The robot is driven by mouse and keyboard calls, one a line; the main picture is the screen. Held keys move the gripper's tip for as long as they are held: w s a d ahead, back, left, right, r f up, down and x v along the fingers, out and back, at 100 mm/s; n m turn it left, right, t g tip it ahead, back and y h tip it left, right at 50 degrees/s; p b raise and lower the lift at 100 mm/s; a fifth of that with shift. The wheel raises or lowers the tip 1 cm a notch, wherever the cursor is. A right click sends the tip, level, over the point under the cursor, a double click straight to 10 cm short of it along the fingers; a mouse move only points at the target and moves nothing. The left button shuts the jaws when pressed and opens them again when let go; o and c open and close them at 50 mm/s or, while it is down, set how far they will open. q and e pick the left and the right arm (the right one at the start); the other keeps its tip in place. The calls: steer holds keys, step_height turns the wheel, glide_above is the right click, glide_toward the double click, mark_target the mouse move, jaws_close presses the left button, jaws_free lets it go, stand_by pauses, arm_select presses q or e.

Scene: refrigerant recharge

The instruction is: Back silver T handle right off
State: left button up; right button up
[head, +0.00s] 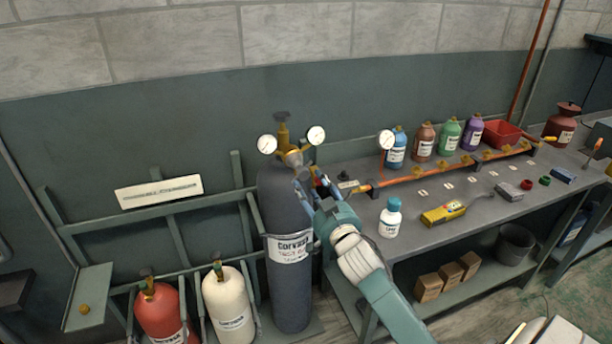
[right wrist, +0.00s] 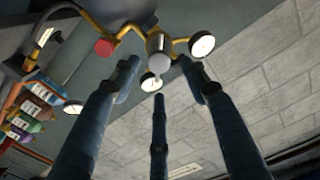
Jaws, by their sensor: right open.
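The silver T handle (right wrist: 159,50) shows in the right wrist view as a silver knob with a thin bar, on the front of the brass regulator (right wrist: 118,30). In the head view the regulator (head: 288,150) sits on top of the tall dark grey cylinder (head: 290,215), between two round white gauges. My right gripper (head: 309,188) is in front of the regulator and a little below it. In the right wrist view its blue fingers (right wrist: 158,78) are spread, with the handle between and just beyond their tips. The fingers look empty. My left gripper is not in view.
A grey bench (head: 455,205) to the right carries an orange pipe, several coloured bottles, a white bottle (head: 390,218) and a yellow meter (head: 443,213). Red (head: 162,315) and cream (head: 230,305) cylinders stand in the rack at left. A red knob (right wrist: 104,47) is beside the handle.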

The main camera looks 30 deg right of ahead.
mark_target(304, 176)
steer(key=shift+p+x, duration=0.35)
steer(key=shift+x, duration=1.95)
jaws_close()
